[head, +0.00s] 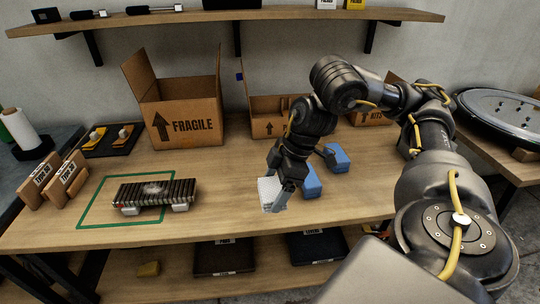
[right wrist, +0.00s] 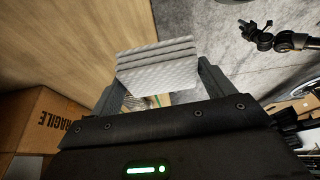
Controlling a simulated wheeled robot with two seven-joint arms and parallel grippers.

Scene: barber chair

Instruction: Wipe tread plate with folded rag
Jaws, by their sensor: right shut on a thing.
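The tread plate (head: 165,190), dark and ribbed with a pale smudge on top, rests on light supports inside a green outline on the bench at left. My right gripper (head: 281,190) is shut on the white folded rag (head: 269,187), to the right of the plate and apart from it. In the right wrist view the layered, quilted rag (right wrist: 158,64) sits between the two fingers. Whether the rag touches the bench I cannot tell. My left gripper is not in view.
Two blue blocks (head: 337,157) lie just right of my gripper. A FRAGILE box (head: 190,122) and smaller boxes (head: 266,127) stand behind. Brown TYPE blocks (head: 67,180) and a black tray (head: 112,141) are at left. Bench space between plate and rag is clear.

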